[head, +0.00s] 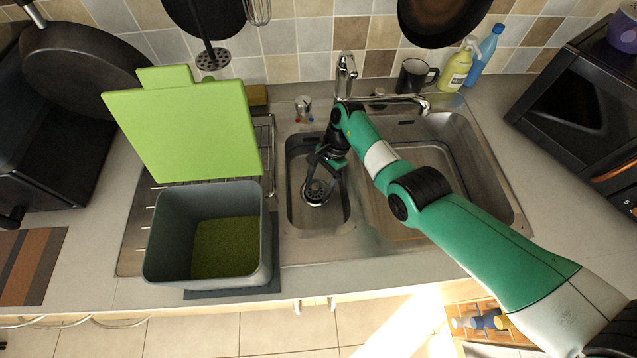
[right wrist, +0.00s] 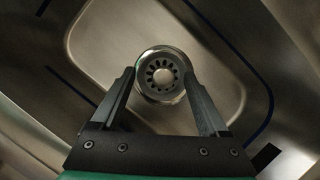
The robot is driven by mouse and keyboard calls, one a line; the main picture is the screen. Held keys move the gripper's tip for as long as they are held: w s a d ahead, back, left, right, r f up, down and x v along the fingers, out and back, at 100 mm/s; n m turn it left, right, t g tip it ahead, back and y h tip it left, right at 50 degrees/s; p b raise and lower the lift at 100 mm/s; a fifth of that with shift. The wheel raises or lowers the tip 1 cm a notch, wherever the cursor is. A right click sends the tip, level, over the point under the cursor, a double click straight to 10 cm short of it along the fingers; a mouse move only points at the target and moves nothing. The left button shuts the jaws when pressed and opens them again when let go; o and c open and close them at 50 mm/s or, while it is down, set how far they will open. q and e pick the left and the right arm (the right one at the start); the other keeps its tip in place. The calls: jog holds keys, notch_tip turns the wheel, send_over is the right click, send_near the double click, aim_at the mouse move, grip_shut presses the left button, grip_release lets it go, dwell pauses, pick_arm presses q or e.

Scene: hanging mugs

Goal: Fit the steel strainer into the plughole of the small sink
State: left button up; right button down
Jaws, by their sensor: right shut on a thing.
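The steel strainer (right wrist: 162,75) is a round metal disc with a ring of holes, between my right gripper's fingertips. In the head view the strainer (head: 316,190) shows inside the small sink (head: 301,217), low in the bowl. My right gripper (head: 322,176) reaches down into the small sink and is shut on the strainer's rim; the right wrist view shows a finger on each side (right wrist: 163,80). The plughole is not visible as a separate thing, and I cannot tell whether the strainer sits in it or above it. My left gripper is not in view.
A larger sink (head: 460,185) lies to the right of the small one. The tap (head: 346,75) stands behind them. A green chopping board (head: 185,130) and a grey tub (head: 160,240) stand to the left. A dark mug (head: 412,77) and bottles (head: 455,72) stand behind.

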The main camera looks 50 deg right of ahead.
jog(key=shift+f, duration=0.2)
dwell(0.7)
jog(key=shift+f+b, duration=0.2)
jog(key=shift+b, duration=0.15)
jog(key=shift+r+p, duration=0.45)
jog(key=shift+w, duration=0.1)
dwell(0.5)
jog(key=shift+f+b, duration=0.2)
jog(key=shift+b, duration=0.1)
dwell(0.6)
jog(key=shift+f+b, duration=0.3)
jog(key=shift+f, duration=0.05)
jog(key=shift+r, duration=0.1)
jog(key=shift+r+p, duration=0.45)
jog(key=shift+p, duration=0.05)
